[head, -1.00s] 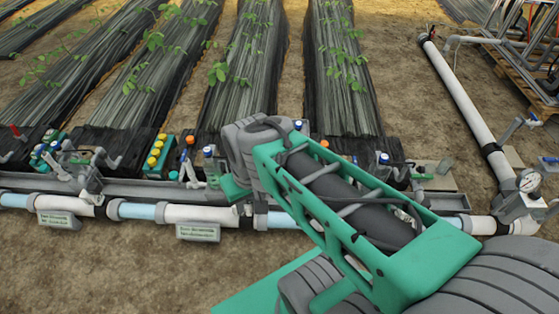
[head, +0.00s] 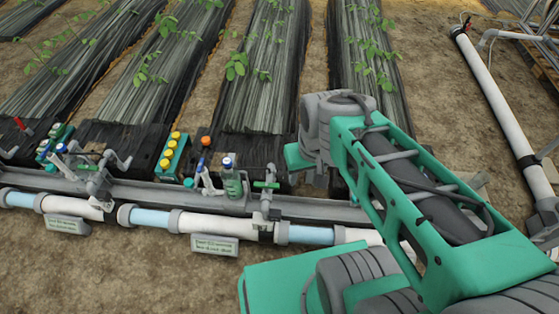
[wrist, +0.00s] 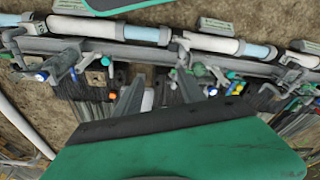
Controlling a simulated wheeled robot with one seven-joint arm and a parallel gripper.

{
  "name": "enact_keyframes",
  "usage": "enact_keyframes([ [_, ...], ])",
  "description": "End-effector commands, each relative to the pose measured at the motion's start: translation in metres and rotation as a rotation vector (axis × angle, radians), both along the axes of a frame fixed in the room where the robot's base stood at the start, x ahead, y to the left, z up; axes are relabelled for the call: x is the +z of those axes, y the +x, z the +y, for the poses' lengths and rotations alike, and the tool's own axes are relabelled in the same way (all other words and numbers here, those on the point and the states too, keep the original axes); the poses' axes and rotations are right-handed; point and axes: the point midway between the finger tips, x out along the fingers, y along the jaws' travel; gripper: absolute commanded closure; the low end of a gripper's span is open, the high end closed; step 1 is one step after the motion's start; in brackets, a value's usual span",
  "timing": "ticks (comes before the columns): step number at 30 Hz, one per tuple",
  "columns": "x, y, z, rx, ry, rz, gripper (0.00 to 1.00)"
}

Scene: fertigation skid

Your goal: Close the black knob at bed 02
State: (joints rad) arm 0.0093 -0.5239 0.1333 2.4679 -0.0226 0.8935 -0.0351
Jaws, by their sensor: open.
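I cannot single out a black knob for certain. A valve with a green handle (head: 266,184) stands on the pipe line right of centre in the head view. Another small valve (head: 100,172) stands further left. The signs on the ground, a left one (head: 67,224) and a middle one (head: 214,244), are too small to read. My gripper is mostly hidden behind my wrist in the head view, over the right part of the trough. In the wrist view my gripper (wrist: 158,82) is open and empty, its two grey fingers apart above the pipe line, touching nothing I can see.
A grey trough (head: 325,210) runs behind the white pipe (head: 215,222). Along it stand a crate of yellow-capped bottles (head: 172,152), a blue-capped bottle (head: 231,184) and an orange-capped bottle (head: 205,142). A red handle (head: 22,125) is at far left. Bare soil lies in front.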

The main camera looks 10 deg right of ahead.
Motion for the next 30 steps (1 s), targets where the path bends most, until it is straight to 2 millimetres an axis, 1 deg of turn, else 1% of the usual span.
enact_keyframes([
  [2, -0.015, 0.022, -0.001, 0.095, 0.002, 0.01, 0.49],
  [5, -0.048, 0.07, -0.002, 0.321, 0.015, 0.005, 0.49],
  [6, -0.069, 0.091, -0.003, 0.428, 0.024, -0.004, 0.49],
  [8, -0.103, 0.121, -0.006, 0.591, 0.041, -0.028, 0.49],
  [9, -0.128, 0.139, -0.008, 0.695, 0.051, -0.051, 0.49],
  [11, -0.164, 0.16, -0.012, 0.834, 0.063, -0.09, 0.49],
  [12, -0.187, 0.17, -0.014, 0.914, 0.07, -0.119, 0.49],
  [15, -0.231, 0.186, -0.017, 1.064, 0.078, -0.185, 0.49],
  [16, -0.24, 0.189, -0.018, 1.094, 0.076, -0.202, 0.49],
  [18, -0.254, 0.193, -0.019, 1.142, 0.075, -0.227, 0.49],
  [21, -0.266, 0.196, -0.017, 1.169, 0.073, -0.242, 0.49],
  [23, -0.274, 0.197, -0.014, 1.17, 0.073, -0.241, 0.49],
  [27, -0.301, 0.203, -0.005, 1.167, 0.072, -0.239, 0.49],
  [30, -0.317, 0.206, 0.0, 1.167, 0.072, -0.238, 0.49],
])
